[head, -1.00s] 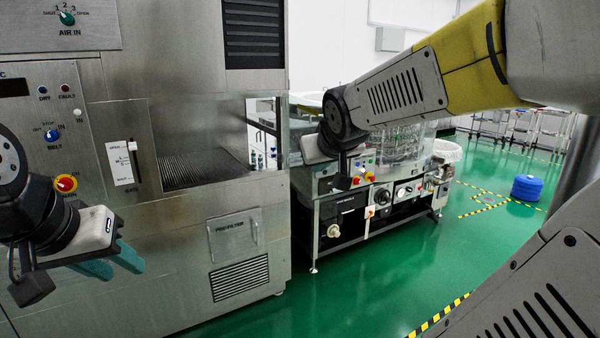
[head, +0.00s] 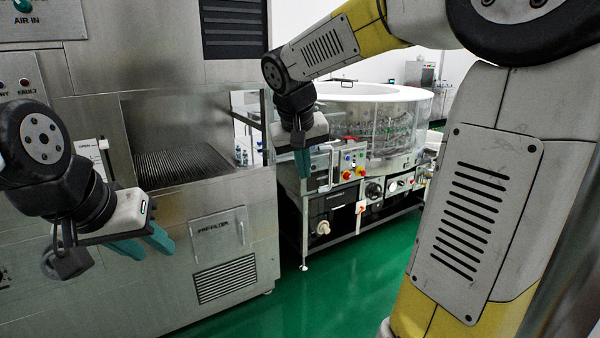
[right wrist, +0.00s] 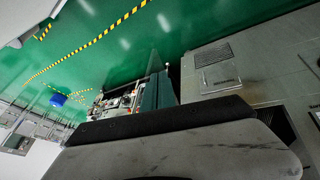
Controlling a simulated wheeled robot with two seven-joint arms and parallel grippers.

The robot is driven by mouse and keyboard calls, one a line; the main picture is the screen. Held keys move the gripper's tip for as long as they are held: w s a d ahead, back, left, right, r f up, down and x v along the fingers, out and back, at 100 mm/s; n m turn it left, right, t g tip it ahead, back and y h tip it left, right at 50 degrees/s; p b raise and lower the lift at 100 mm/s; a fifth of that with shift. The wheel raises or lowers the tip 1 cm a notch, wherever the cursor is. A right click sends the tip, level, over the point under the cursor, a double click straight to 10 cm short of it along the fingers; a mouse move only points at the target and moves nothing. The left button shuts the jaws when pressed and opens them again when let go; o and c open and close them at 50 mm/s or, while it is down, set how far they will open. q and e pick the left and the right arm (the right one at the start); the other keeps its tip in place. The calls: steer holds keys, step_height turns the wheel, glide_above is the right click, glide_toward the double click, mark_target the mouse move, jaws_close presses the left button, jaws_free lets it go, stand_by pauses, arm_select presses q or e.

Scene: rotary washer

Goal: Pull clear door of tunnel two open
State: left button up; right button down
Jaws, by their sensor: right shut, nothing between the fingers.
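A steel tunnel machine (head: 235,200) with an open-fronted chamber (head: 170,135) stands at the left in the head view. I cannot pick out a clear door labelled as tunnel two. The rotary washer (head: 375,90), with a white rim and clear curved guard (head: 400,130), stands behind to the right. My right gripper (head: 303,165) is shut and empty, pointing down in front of the washer's left side, apparently not holding anything. Its teal fingers also show in the right wrist view (right wrist: 158,92). My left gripper (head: 146,245) is open and empty in front of the steel machine.
A control panel (head: 350,165) with coloured knobs is on the washer's front, close to my right gripper. A prefilter panel (head: 218,232) and a vent (head: 226,278) are low on the steel machine. Green floor (head: 340,285) lies clear in front. A blue drum (right wrist: 58,99) stands farther off.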

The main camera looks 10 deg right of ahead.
steer(key=w+a+h, duration=0.3)
steer(key=w+a, duration=0.1)
steer(key=w, duration=0.7)
glide_toward(311, 181)
step_height(311, 181, down, 4)
steer(key=w, duration=0.1)
steer(key=shift+w+d+t, duration=0.15)
steer(key=shift+d+t, duration=0.15)
steer(key=shift+d, duration=0.75)
steer(key=shift+d, duration=0.1)
steer(key=w+d+n, duration=0.1)
steer(key=w+d, duration=0.3)
steer(key=d, duration=0.9)
steer(key=w+d+n+t+y, duration=0.1)
steer(key=w+d, duration=0.3)
steer(key=d, duration=1)
steer(key=shift+w+d+y, duration=0.25)
steer(key=shift+d+y, duration=0.05)
steer(key=shift+a+f, duration=0.1)
